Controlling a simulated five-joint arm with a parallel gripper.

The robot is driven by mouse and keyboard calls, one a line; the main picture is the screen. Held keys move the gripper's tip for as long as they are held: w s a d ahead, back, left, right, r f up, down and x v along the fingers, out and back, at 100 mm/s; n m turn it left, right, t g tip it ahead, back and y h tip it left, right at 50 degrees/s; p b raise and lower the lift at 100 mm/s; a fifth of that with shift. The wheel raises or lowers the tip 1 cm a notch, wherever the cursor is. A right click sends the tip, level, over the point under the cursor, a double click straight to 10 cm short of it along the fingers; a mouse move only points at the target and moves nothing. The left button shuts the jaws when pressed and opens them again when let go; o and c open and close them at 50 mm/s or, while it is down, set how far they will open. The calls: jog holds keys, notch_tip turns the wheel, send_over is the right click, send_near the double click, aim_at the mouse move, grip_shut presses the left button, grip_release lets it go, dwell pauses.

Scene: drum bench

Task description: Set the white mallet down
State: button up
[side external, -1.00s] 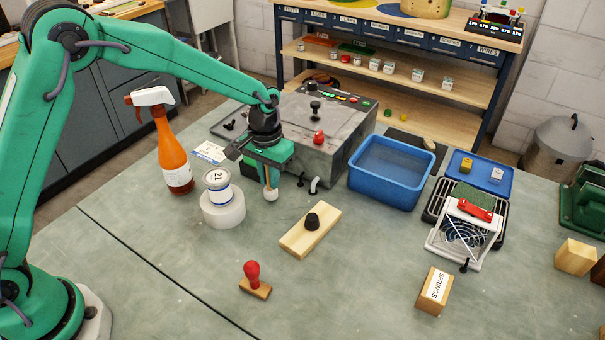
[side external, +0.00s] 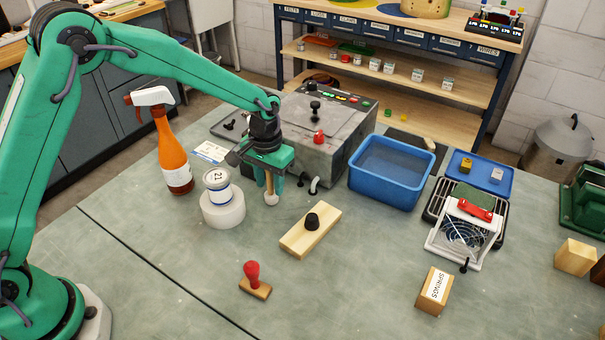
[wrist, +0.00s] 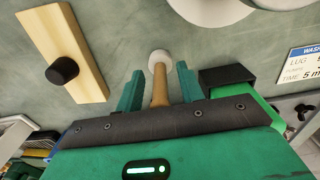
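The white mallet has a white head (side external: 271,199) and a wooden handle (wrist: 160,92). It is upright, head down, on or just above the grey-green bench; contact underneath is hard to make out. My gripper (side external: 269,188) is over it, with the handle between its two green fingers. In the wrist view my gripper (wrist: 160,72) is open, with a visible gap on each side of the handle. The top of the handle is hidden by the gripper body.
A can on a white round stand (side external: 222,211) is close left, with an orange spray bottle (side external: 172,150) beyond. A wooden block with a black knob (side external: 310,232) lies to the front right. A grey machine (side external: 325,140) and a blue tub (side external: 390,172) are behind.

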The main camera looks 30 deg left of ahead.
jog(key=shift+r, duration=0.1)
notch_tip(320, 180, up, 12)
jog(key=shift+r, duration=0.1)
dwell(0.6)
dwell(0.5)
